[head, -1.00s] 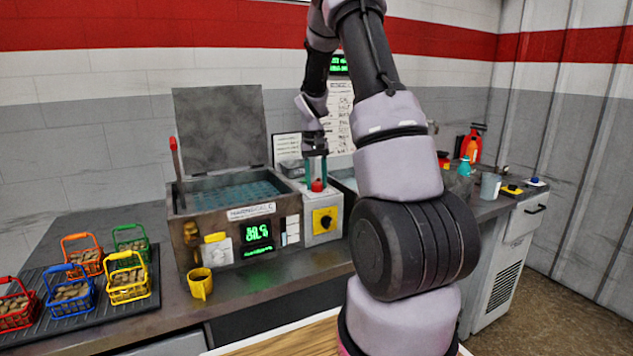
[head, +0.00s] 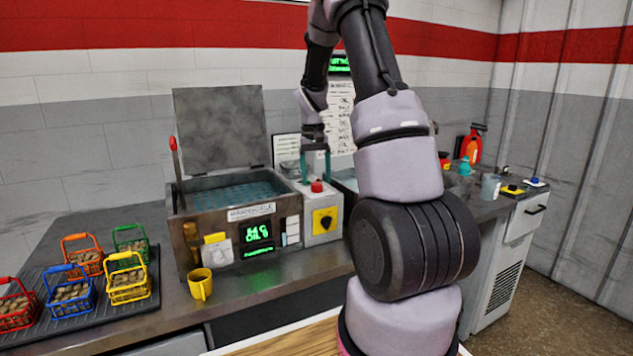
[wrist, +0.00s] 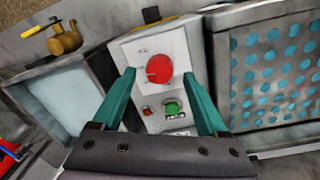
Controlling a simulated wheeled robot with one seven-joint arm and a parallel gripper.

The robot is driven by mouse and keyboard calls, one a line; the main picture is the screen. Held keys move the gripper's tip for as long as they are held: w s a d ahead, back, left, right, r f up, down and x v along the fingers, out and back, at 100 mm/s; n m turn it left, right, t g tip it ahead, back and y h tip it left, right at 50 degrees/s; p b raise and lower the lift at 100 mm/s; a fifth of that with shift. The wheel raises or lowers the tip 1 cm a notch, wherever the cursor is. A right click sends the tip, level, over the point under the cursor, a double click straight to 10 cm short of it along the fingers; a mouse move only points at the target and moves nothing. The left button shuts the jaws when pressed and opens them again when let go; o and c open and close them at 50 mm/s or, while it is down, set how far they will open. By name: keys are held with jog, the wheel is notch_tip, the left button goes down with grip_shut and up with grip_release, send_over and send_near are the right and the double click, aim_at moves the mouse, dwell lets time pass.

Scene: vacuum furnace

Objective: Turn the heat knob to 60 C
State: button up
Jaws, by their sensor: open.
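A round red knob (head: 317,187) with a pale pointer mark sits on top of the white control box (head: 321,226). In the wrist view the red knob (wrist: 158,69) shows between my fingers, with small tick marks beside it. My gripper (head: 315,178) points down over the knob, its teal fingers open, one on each side. In the wrist view my gripper (wrist: 162,72) holds nothing; I cannot tell whether a finger touches the knob. A green display (head: 257,231) on the bath's front is lit, but its number is too blurred to read.
A green button (wrist: 172,108) and small red button (wrist: 147,111) are near the knob. A yellow panel (head: 325,220) with a black switch is on the box front. The open bath (head: 235,194) is left. A yellow mug (head: 200,284) and several baskets (head: 128,280) stand further left.

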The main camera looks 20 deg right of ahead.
aim_at(315, 184)
notch_tip(315, 184, up, 9)
jog(key=shift+a, duration=0.25)
dwell(0.4)
jog(key=s+a+r+t, duration=0.2)
jog(key=s+a+r, duration=0.35)
jog(key=r, duration=0.25)
jog(key=s+a+r+t+y, duration=0.1)
jog(key=s+a+r, duration=0.1)
jog(key=s, duration=0.5)
jog(key=s+a+r+t, duration=0.2)
jog(key=s+a, duration=0.2)
jog(key=s, duration=0.3)
jog(key=s+a+r+t+y, duration=0.1)
jog(key=s+a+r+t, duration=0.1)
jog(key=s, duration=0.6)
jog(key=shift+a+y, duration=0.3)
jog(key=shift+a, duration=0.35)
